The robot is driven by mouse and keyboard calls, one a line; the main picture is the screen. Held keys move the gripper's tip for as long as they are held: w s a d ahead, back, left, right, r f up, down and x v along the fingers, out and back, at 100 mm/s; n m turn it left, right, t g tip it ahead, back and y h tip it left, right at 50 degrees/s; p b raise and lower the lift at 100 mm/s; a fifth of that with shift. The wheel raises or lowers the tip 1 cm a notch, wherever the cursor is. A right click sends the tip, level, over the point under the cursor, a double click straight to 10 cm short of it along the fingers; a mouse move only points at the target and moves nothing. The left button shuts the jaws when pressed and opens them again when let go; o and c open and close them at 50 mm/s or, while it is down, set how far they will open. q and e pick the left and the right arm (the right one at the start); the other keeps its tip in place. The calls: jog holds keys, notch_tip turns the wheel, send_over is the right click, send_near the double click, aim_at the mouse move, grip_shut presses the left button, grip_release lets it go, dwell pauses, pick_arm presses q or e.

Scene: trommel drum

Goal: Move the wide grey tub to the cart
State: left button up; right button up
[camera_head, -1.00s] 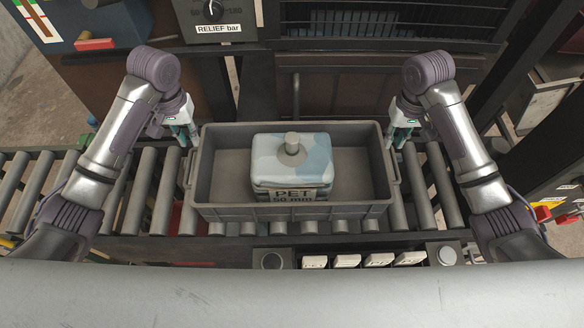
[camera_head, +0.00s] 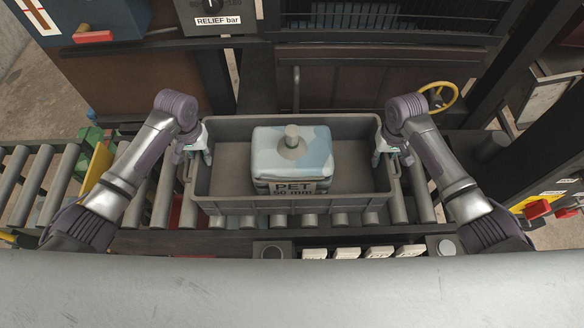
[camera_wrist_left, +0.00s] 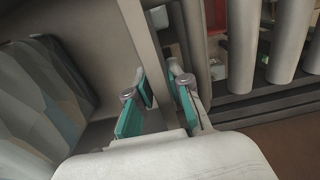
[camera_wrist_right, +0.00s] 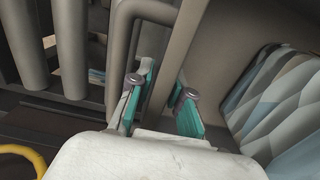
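The wide grey tub (camera_head: 233,206) sits level on the roller conveyor. It holds a blue-and-white patterned block (camera_head: 291,163) with a grey knob and a "PET 50 mm" label. My left gripper (camera_head: 200,150) is at the tub's left rim, and my right gripper (camera_head: 386,148) is at its right rim. In the left wrist view the fingers (camera_wrist_left: 158,100) stand apart on either side of the tub's rim. In the right wrist view the fingers (camera_wrist_right: 160,105) also straddle the rim beside the handle (camera_wrist_right: 120,40). Firm contact is not visible. The cart is not identifiable.
Rollers (camera_head: 40,180) continue left of the tub. A dark machine (camera_head: 375,80) stands behind, with a "RELIEF bar" dial panel (camera_head: 217,20). A button panel (camera_head: 345,252) lies in front. A yellow handwheel (camera_head: 438,97) and a control panel with red knobs (camera_head: 540,208) are at right.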

pick_arm(q)
jog(key=shift+f, duration=0.55)
pick_arm(e)
jog(key=shift+s+f, duration=0.1)
jog(key=shift+f, duration=0.45)
pick_arm(q)
grip_shut()
pick_arm(e)
grip_shut()
pick_arm(q)
jog(key=shift+r, duration=0.1)
pick_arm(e)
jog(key=shift+r, duration=0.1)
